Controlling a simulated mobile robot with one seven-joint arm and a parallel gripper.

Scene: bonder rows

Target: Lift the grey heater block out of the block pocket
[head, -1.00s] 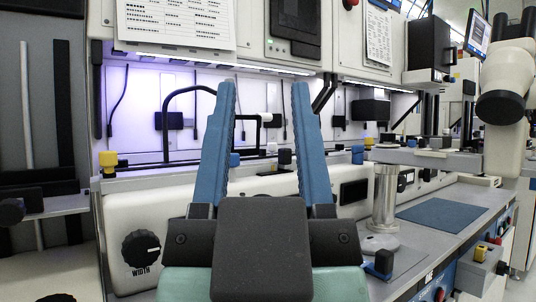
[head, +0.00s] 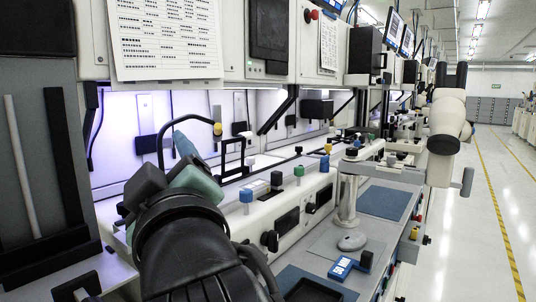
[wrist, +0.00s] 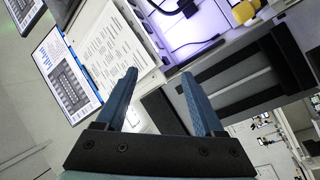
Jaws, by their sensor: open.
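My gripper (wrist: 159,75) is open, with two blue fingers spread apart and nothing between them in the wrist view. In the head view my arm reaches up at the left, and one blue finger of the gripper (head: 185,145) shows beyond the dark wrist. I cannot pick out the grey heater block or the block pocket for certain in either view. A blue piece with a dark upright block (head: 345,266) lies on the bench at the lower right of the head view, well apart from my gripper.
A black tray (head: 312,291) lies at the bench's front. A metal post (head: 347,200) on a round base stands behind it. Blue mats (head: 385,202) cover the bench further right. A white robot arm (head: 446,125) stands at right. The aisle floor (head: 470,240) is clear.

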